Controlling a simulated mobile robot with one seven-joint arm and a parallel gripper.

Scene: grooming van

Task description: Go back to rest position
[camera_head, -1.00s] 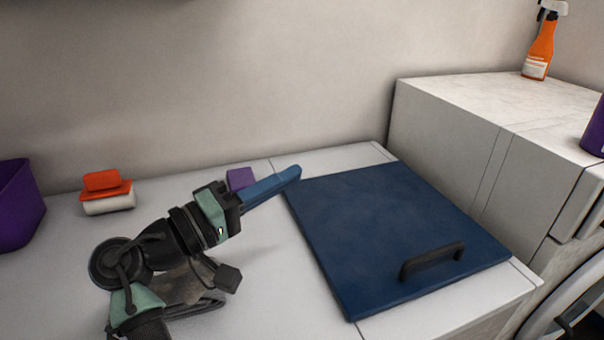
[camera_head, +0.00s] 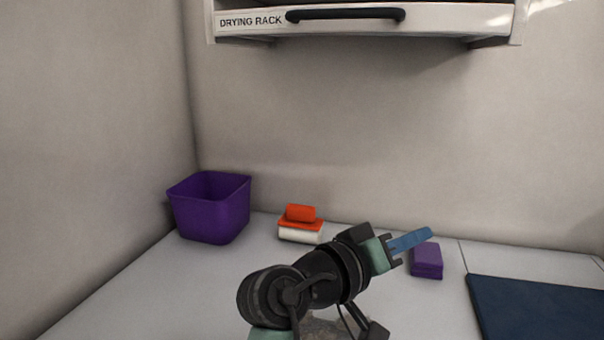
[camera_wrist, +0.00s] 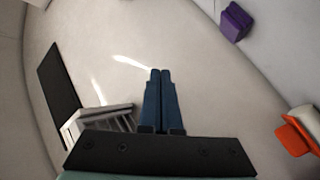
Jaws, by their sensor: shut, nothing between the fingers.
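My gripper (camera_head: 428,236) is shut and empty, its blue fingers pressed together and pointing right above the white counter in the head view. In the wrist view the closed fingers of my gripper (camera_wrist: 160,75) show in the middle. In the head view my gripper appears just above and left of a purple block (camera_head: 426,262); they look apart, though the exact gap is hard to judge.
A purple bin (camera_head: 210,207) stands at the counter's back left corner. A dark blue panel (camera_head: 550,308) lies at the right. A drying rack (camera_head: 360,22) hangs on the wall above.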

